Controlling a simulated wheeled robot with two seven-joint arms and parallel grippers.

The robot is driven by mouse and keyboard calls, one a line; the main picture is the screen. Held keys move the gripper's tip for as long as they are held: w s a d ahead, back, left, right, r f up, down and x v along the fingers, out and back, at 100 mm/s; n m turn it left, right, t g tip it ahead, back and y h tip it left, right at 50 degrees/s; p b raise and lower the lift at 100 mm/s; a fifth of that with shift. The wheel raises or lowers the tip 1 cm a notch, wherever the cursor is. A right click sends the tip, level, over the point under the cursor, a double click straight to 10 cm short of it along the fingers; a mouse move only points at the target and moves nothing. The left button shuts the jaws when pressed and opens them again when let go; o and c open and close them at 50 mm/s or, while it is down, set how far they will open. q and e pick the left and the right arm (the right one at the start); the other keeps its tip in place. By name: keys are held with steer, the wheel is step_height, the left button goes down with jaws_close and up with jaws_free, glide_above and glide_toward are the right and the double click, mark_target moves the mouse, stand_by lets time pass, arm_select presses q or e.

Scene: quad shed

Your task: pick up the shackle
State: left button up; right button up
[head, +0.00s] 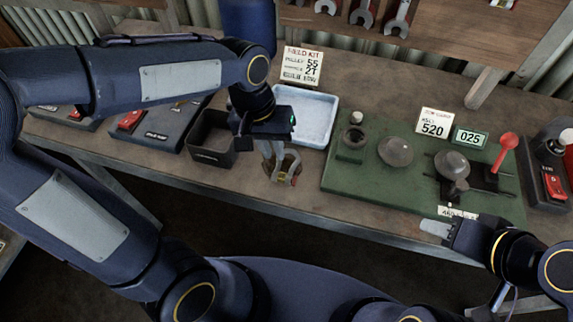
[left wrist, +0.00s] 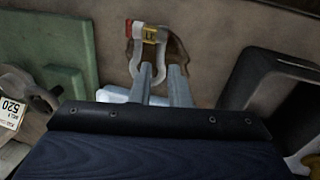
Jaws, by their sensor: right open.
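The shackle (head: 287,174) is a grey metal bow with a yellow and red pin end, lying on the bench near its front edge. The left wrist view shows the shackle (left wrist: 134,66) flat on the wood, with its coloured end away from me. My left gripper (head: 274,156) points down at it. In the left wrist view the fingers of my left gripper (left wrist: 161,69) are apart, with one side of the bow seen between their tips. Whether they touch it I cannot tell. My right gripper (head: 434,228) is open and empty by the bench's front edge.
A black open bin (head: 208,158) stands just left of the shackle, and a pale blue tray (head: 318,92) lies behind it. A green scale board (head: 365,183) with weights and a red-knobbed lever is to the right. The bench front edge (head: 240,187) is close.

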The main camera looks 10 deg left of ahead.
mark_target(278, 165)
arm_select(q)
steer(key=f, duration=0.3)
steer(key=shift+d+f, duration=0.3)
steer(key=shift+f, duration=0.1)
steer(key=shift+s, duration=0.1)
jaws_close()
steer(key=shift+r, duration=0.1)
